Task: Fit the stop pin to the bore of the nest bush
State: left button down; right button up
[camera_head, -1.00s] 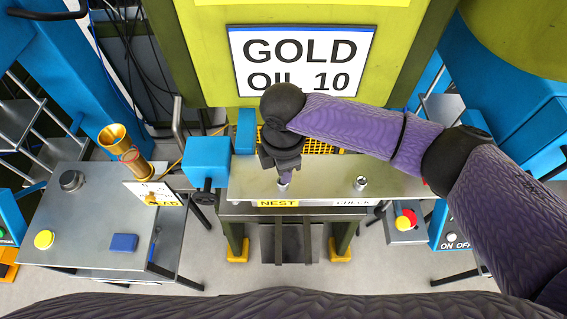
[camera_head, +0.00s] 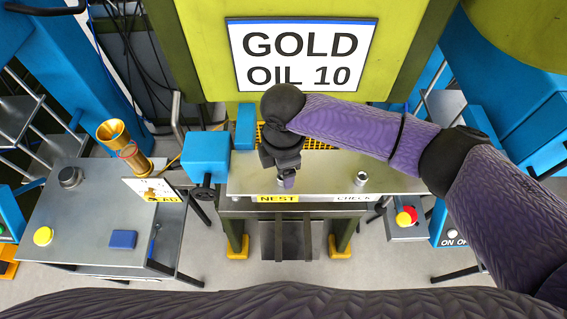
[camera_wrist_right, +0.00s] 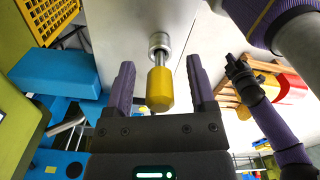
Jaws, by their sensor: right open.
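The stop pin (camera_wrist_right: 160,88) has a yellow grip and a thin steel shank. In the right wrist view its shank meets the mouth of the round steel nest bush (camera_wrist_right: 159,42); how deep it sits is hidden. My right gripper (camera_wrist_right: 160,66) is open, with one purple finger on each side of the pin and a visible gap to both. In the head view my right gripper (camera_head: 288,181) is over the NEST label's end of the steel plate and hides the pin and most of the bush.
A blue block with a dark knob (camera_head: 207,160) is left of the plate (camera_head: 325,176). A side table (camera_head: 90,225) carries buttons and a brass funnel (camera_head: 113,134). The plate's middle is clear.

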notch_tip(320, 180, up, 10)
jog(key=shift+b, duration=0.6)
jog(key=shift+f, duration=0.1)
